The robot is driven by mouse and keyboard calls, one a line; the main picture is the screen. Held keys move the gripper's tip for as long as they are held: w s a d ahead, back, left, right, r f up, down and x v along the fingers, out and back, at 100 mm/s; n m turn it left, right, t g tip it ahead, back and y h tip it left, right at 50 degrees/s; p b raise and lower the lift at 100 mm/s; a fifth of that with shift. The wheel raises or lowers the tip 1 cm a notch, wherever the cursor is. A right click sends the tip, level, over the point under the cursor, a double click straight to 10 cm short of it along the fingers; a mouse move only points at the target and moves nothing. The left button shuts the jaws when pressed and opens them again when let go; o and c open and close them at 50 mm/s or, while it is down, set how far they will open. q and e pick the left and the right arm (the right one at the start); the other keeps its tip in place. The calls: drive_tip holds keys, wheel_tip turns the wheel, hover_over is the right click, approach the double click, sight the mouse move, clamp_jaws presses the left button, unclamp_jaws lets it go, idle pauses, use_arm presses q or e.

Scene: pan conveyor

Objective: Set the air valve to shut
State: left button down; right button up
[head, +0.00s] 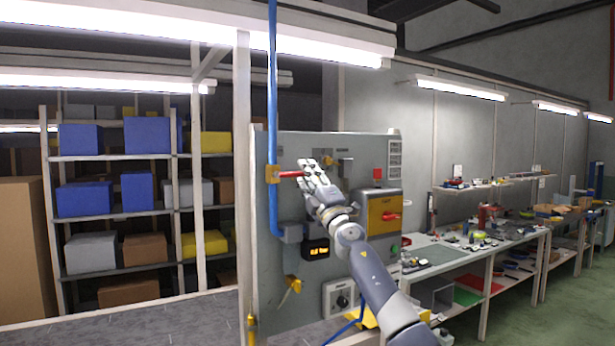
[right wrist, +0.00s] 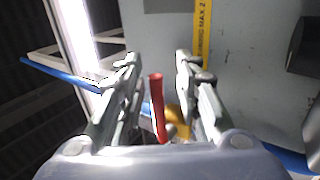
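The air valve has a yellow body (head: 272,174) on a vertical blue pipe (head: 272,90) at the panel's left edge. Its red handle (head: 291,174) points right, across the pipe. My right gripper (head: 308,172) is at the free end of the handle. In the right wrist view the red handle (right wrist: 157,105) stands between the two fingers of my right gripper (right wrist: 157,62), with gaps on both sides. The fingers are apart and open. The yellow valve body (right wrist: 178,120) is partly hidden behind the gripper. My left gripper is not in view.
The grey panel (head: 275,240) also carries a yellow box with a red switch (head: 390,216), a small display (head: 316,250) and a dial (head: 341,300). Shelves with bins stand left. A workbench (head: 520,240) with tools stands right.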

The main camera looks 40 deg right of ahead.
drive_tip(key=v, duration=1.2)
idle(0.5)
drive_tip(key=shift+r, duration=0.1)
idle(0.4)
